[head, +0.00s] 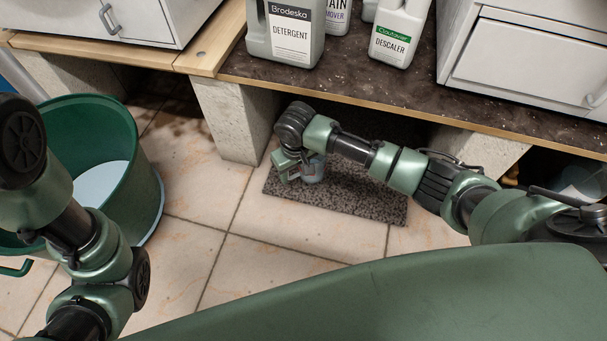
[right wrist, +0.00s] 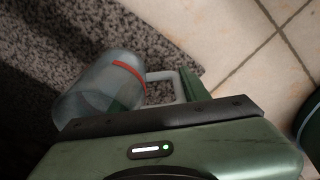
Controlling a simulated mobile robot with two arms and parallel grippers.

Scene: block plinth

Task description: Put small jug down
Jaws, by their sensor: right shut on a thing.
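The small jug (right wrist: 95,92) is clear, with a red band near its rim and a pale handle (right wrist: 165,84). My right gripper (head: 300,170) is shut on the jug's handle. In the head view the jug (head: 314,169) shows just right of the gripper, over the dark speckled mat (head: 370,206), partly hidden by my arm. I cannot tell whether its base touches the mat. My left arm shows at the left of the head view, but its gripper is not seen.
A green bucket (head: 150,185) stands on the tiled floor at the left. A concrete block (head: 227,120) stands just behind the gripper. A dark shelf top (head: 410,92) overhangs the mat, bearing a detergent jug (head: 287,38) and a descaler bottle (head: 398,40). Tiles left of the mat are clear.

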